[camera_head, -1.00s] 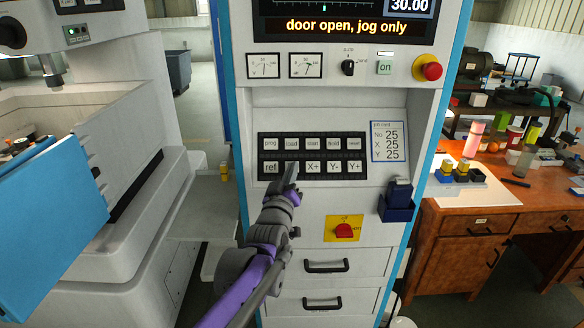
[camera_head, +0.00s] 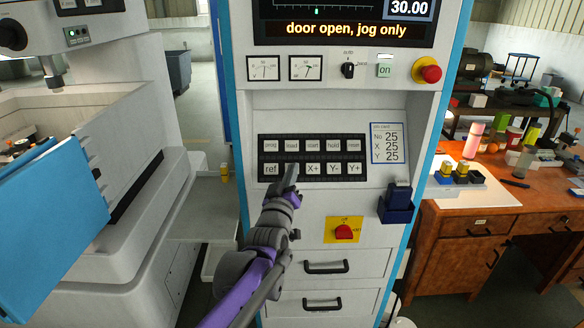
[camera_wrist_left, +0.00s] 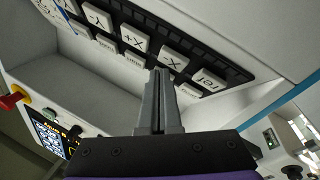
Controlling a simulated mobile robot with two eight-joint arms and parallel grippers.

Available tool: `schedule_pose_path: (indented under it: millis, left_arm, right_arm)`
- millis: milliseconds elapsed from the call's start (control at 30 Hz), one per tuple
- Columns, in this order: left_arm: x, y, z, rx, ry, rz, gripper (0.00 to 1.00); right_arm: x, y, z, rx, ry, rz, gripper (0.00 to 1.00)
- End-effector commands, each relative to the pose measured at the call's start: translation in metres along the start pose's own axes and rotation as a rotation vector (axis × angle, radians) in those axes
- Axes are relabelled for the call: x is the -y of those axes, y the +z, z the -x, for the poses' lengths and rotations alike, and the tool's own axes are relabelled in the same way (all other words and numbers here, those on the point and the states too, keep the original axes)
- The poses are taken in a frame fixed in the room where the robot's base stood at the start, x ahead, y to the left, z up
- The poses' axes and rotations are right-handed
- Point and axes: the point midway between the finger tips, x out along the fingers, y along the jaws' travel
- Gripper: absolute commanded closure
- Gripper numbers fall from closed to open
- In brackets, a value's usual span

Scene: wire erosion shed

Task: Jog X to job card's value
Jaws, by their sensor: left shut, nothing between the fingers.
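The keypad (camera_head: 260,157) is a dark panel with two rows of white keys on the machine's console. In the head view my left gripper (camera_head: 291,168) is shut and empty, its tip in front of the lower row, hiding the X- key. The left wrist view shows the X- key (camera_wrist_left: 172,58) just beyond the shut fingertips; I cannot tell whether they touch it. The X+ key (camera_head: 313,169) is right of the gripper. The job card (camera_head: 388,143) reads No 25, X 25, Y 25. The screen (camera_head: 345,30) shows 30.00 and "door open, jog only"; its top is cut off.
A red emergency button (camera_head: 431,74), a selector switch (camera_head: 348,70) and an "on" key (camera_head: 384,70) are above the keypad. A red switch on a yellow plate (camera_head: 344,231) and a dark blue holder (camera_head: 396,205) are below. A wooden desk (camera_head: 470,260) stands at right.

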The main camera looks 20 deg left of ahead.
Motion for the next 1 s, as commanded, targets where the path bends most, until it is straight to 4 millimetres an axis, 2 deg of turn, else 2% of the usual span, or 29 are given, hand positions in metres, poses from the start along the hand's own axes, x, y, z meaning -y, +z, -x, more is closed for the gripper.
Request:
schedule_pose_path:
  millis: [433,800,1000]
  left_arm:
    - [-0.004,-0.004,0.004,0.000,0.001,-0.001,1.00]
    - [-0.023,-0.023,0.029,0.000,0.002,0.000,1.00]
    - [-0.028,-0.028,0.037,0.000,0.000,-0.001,1.00]
  right_arm:
    - [0.000,-0.002,0.004,-0.001,0.000,0.000,0.43]
    - [0.000,-0.014,0.021,-0.009,0.000,0.000,0.43]
    - [0.000,-0.017,0.025,-0.010,0.000,0.000,0.43]
